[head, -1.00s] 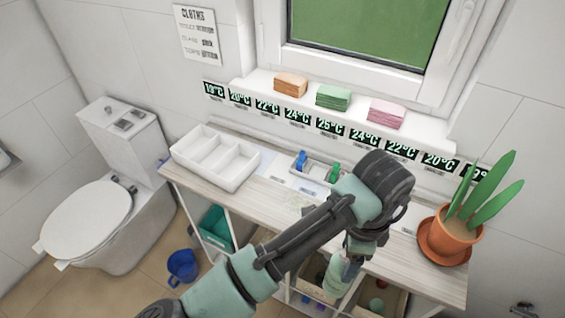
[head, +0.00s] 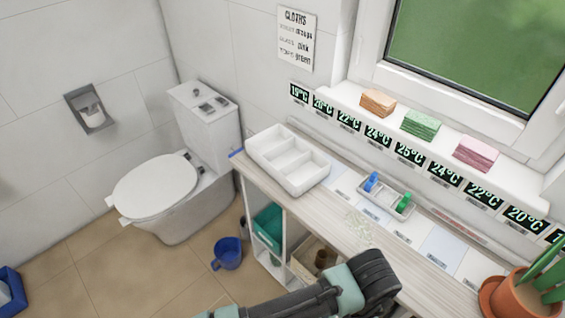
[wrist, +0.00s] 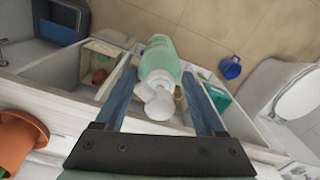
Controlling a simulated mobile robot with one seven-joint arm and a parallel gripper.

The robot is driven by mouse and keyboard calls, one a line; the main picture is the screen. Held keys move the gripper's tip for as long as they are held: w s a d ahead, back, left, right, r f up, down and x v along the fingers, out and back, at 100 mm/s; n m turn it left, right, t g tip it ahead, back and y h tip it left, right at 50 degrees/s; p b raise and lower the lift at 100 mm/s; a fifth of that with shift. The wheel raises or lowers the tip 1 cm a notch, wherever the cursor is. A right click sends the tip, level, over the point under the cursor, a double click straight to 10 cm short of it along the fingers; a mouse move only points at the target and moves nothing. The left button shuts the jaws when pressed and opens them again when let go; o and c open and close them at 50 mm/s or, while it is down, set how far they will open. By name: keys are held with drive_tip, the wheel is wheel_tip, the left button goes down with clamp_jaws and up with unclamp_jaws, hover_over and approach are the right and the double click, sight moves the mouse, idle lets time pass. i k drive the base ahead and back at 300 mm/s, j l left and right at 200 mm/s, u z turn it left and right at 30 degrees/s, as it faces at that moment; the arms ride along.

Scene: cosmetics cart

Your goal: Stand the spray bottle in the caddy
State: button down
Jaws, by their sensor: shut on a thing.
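The spray bottle (wrist: 160,62) has a pale green see-through body and a white spray head. In the wrist view it sits between the two blue fingers of my gripper (wrist: 160,75), which is shut on it, with the white head towards the camera. The head view shows my dark wrist at the bottom, with the gripper and bottle out of sight. The white caddy (head: 271,170), a tray with three compartments, stands at the left end of the counter. Its visible compartments look empty. My wrist is to the right of it, by the counter's front edge.
A small grey tray (head: 388,197) with blue and green items sits right of the caddy. A potted plant (head: 512,296) stands at the right end. Open shelves with a teal bin (head: 268,224) lie below the counter (head: 350,235). A blue bucket (head: 228,253) is on the floor.

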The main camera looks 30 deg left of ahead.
sight(286, 162)
drive_tip(key=i+j+u, duration=0.65)
drive_tip(key=u, duration=0.15)
